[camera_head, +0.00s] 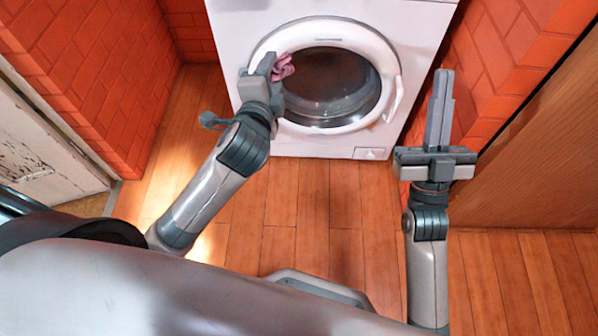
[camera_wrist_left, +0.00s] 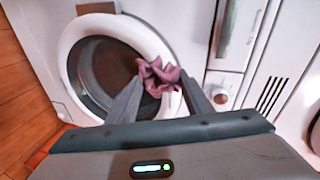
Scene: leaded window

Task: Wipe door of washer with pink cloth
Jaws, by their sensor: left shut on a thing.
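The white washer (camera_head: 225,45) stands against the back wall. Its round door (camera_head: 335,85) has a white ring, dark glass and a handle at the right, and looks closed. My left gripper (camera_head: 268,68) is shut on the crumpled pink cloth (camera_head: 284,67) at the upper left of the door ring. In the left wrist view the cloth (camera_wrist_left: 158,76) sits between the fingertips, over the edge of the door (camera_wrist_left: 72,62). I cannot tell whether it touches the door. My right gripper (camera_head: 440,110) has its fingers together, empty, to the right of the washer.
Orange-red brick walls (camera_head: 85,65) flank the washer on both sides. A wooden panel (camera_head: 535,140) is at the right, and a worn white door (camera_head: 45,150) is at the left. The wooden floor (camera_head: 310,210) in front of the washer is clear.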

